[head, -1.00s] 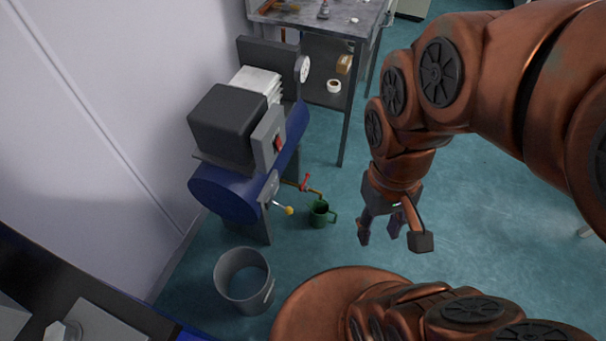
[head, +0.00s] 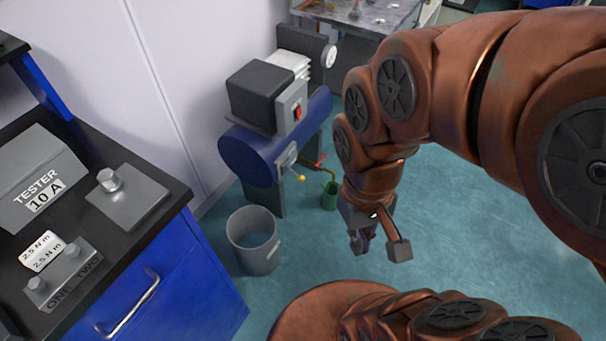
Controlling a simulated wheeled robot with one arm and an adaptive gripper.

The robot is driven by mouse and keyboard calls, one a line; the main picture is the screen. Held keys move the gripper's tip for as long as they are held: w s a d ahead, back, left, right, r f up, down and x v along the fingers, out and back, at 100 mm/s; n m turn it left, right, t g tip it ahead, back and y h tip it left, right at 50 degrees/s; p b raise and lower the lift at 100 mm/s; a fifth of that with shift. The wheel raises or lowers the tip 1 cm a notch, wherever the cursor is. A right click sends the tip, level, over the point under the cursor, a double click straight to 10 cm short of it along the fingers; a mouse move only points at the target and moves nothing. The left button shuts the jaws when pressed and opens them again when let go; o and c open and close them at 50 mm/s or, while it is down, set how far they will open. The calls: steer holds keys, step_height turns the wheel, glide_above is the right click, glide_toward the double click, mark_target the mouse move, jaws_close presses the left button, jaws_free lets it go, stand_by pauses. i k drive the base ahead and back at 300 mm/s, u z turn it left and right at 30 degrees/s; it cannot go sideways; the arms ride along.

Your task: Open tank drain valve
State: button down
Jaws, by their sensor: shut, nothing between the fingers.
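A blue horizontal tank (head: 248,155) stands against the wall on dark legs. A thin brass pipe leaves its lower right side and carries a small valve with a red handle (head: 320,160). A green mug (head: 330,197) stands on the floor under the pipe's end. A lever with a yellow knob (head: 301,178) sticks out from the tank's end, left of the red handle. My wrist partly covers the space right of the pipe.
A grey bucket (head: 255,243) stands on the floor before the tank. A blue bench with a black top (head: 140,178) fills the left, with a tester (head: 38,180) on it. A grey table (head: 365,18) stands behind. The teal floor right of my gripper is clear.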

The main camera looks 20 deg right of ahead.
mark_target(319, 163)
steer(key=u, duration=0.3)
steer(key=k, duration=0.7)
steer(key=z, duration=0.25)
steer(key=i, duration=0.55)
steer(key=z, duration=0.55)
steer(key=i, duration=1.4)
steer(key=u, duration=0.8)
